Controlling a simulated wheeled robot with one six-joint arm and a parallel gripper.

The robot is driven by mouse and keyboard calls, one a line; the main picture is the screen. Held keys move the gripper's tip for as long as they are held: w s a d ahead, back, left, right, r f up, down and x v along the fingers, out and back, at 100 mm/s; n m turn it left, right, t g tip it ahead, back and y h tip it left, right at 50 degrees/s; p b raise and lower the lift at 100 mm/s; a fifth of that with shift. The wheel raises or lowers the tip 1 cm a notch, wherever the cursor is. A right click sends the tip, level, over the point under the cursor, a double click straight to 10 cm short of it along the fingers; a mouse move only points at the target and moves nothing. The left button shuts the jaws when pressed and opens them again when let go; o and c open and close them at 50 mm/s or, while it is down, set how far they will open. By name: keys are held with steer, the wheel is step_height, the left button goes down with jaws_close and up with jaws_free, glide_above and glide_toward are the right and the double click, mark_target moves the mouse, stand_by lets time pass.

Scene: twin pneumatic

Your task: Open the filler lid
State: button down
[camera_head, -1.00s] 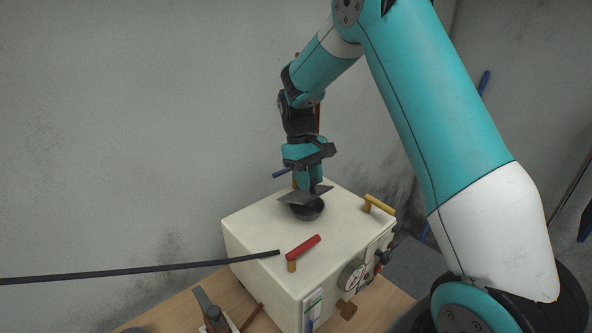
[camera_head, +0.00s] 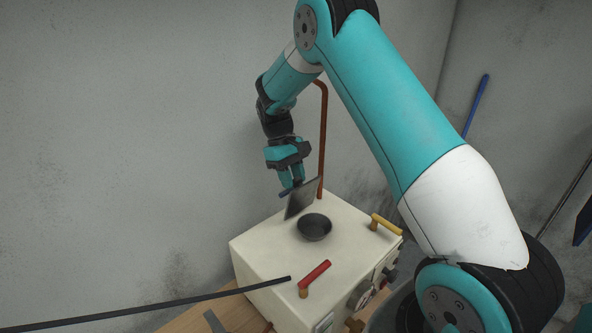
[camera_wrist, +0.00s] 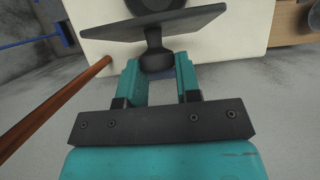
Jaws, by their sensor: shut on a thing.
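The filler lid (camera_head: 301,199) is a flat dark plate, steeply tilted above the back left of the round dark filler opening (camera_head: 314,228) on the cream box. The opening is uncovered. I cannot tell whether the lid is joined to the box. My gripper (camera_head: 292,182) is shut on the lid's knob. In the wrist view, my gripper's teal fingers (camera_wrist: 158,76) sit either side of the dark knob (camera_wrist: 156,58), with the lid plate (camera_wrist: 150,27) beyond it. The lid partly hides the opening in that view.
The cream box (camera_head: 262,257) has a red handle (camera_head: 316,273) and a yellow handle (camera_head: 386,223) on top. A copper pipe (camera_head: 323,140) rises behind it. A long black rod (camera_head: 150,307) reaches in from the left. A grey wall stands behind.

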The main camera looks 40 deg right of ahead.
steer(key=shift+w+a+f+g+p, duration=0.1)
steer(key=shift+w+f+g+p, duration=0.2)
steer(key=shift+w+g+p, duration=0.45)
steer(key=shift+s+f+p, duration=0.15)
steer(key=shift+s+p, duration=0.1)
steer(key=shift+p, duration=0.05)
steer(key=c, duration=0.8)
jaws_free()
